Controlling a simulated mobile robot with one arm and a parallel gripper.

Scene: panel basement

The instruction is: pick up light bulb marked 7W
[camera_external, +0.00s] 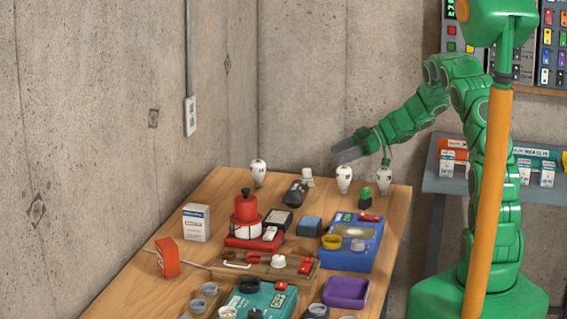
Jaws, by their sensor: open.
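Three white light bulbs stand along the back of the wooden table: a left bulb (258,171), a middle bulb (344,180) and a right bulb (383,181). Each has a dark mark, too small to read, so I cannot tell which is marked 7W. My gripper (345,153) is open and empty, with grey fingers pointing left. In the picture it lies just above the middle bulb and appears apart from it. The right bulb shows below my green wrist.
The wooden table (206,190) is crowded: a red-and-white device (247,207), a blue case (345,258), a teal case (245,303), a purple tray (346,292) and a white box (196,222). Concrete walls stand behind. A grey shelf (440,184) stands right.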

